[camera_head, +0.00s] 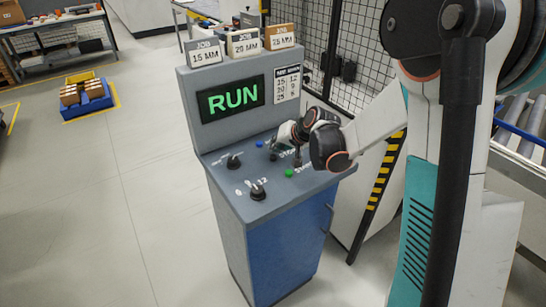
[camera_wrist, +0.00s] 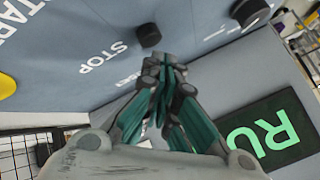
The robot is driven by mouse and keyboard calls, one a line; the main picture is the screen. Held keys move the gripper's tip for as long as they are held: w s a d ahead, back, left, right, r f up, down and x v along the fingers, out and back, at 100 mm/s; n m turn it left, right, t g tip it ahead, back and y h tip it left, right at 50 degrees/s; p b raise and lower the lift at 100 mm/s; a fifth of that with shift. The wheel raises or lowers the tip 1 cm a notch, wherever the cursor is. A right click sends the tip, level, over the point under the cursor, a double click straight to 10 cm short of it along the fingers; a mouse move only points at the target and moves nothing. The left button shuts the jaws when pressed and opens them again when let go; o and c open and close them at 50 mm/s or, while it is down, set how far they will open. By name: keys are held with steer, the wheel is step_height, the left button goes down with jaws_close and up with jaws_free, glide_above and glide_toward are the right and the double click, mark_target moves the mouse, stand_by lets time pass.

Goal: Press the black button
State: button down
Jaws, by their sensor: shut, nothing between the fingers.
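The black button (camera_wrist: 149,35) is a short round cylinder on the grey panel, beside the STOP lettering in the wrist view. In the head view a small dark button (camera_head: 273,157) stands left of the STOP lettering. My gripper (camera_wrist: 163,66) is shut and empty; in the wrist view its fingertips appear just below the black button, with a small gap in the picture. I cannot tell the exact height between them. In the head view my gripper (camera_head: 298,161) points down over the panel, right of the dark button, and partly covers the lettering.
The console (camera_head: 228,198) has a lit RUN display (camera_head: 231,99). A blue button (camera_head: 259,143), a green button (camera_head: 289,172) and two black knobs, an upper one (camera_head: 234,161) and a lower one (camera_head: 257,191), are nearby. JOB cards (camera_head: 243,43) stand on top.

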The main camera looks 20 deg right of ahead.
mark_target(276, 156)
steer(key=shift+f+b, duration=0.3)
steer(key=shift+f, duration=0.05)
steer(key=shift+f+b, duration=0.45)
steer(key=shift+f, duration=0.05)
stand_by(0.6)
steer(key=shift+r, duration=0.1)
steer(key=shift+r+p, duration=0.55)
steer(key=shift+r, duration=0.25)
steer(key=shift+r, duration=0.1)
steer(key=shift+r+p, duration=1.6)
steer(key=shift+r, duration=0.85)
steer(key=shift+s, duration=0.1)
